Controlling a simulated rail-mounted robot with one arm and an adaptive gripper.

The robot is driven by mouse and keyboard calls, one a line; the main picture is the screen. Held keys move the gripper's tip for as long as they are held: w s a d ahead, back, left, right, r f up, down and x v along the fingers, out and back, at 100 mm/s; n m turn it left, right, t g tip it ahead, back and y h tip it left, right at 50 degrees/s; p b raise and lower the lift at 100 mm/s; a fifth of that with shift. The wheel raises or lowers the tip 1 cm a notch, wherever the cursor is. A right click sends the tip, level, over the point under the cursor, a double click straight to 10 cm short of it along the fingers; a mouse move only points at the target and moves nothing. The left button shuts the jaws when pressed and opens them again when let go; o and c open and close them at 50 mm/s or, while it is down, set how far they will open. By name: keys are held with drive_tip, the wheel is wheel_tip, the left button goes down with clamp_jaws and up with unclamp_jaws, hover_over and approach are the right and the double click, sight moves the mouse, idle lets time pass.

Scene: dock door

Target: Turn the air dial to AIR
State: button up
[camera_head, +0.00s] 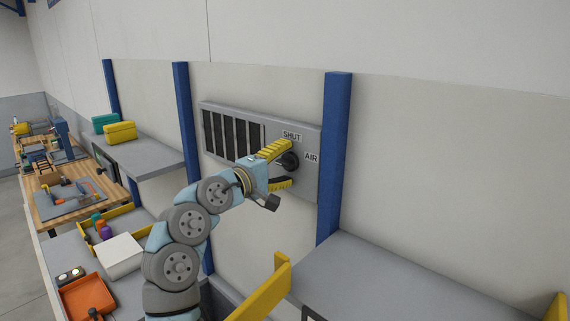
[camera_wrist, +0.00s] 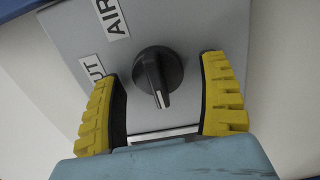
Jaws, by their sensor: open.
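The air dial (camera_head: 289,161) is a dark round knob on a grey wall panel. The wrist view shows the dial (camera_wrist: 158,76) with a raised ridge and a white mark at its lower end, towards my palm. The SHUT label (camera_head: 291,135) is above the dial and the AIR label (camera_head: 311,157) to its right in the head view. In the wrist view the AIR label (camera_wrist: 112,17) is at upper left; SHUT is partly hidden by a finger. My gripper (camera_wrist: 160,72) is open, its yellow fingers on either side of the dial with gaps showing.
A dark louvred vent (camera_head: 232,135) fills the panel's left part. A blue post (camera_head: 334,155) stands just right of the panel. A grey shelf (camera_head: 400,280) with yellow edges is below right. Benches with boxes and tools line the left wall.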

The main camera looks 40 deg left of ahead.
drive_tip(key=shift+s, duration=0.1)
drive_tip(key=s, duration=1.2)
drive_tip(key=shift+w+a, duration=0.1)
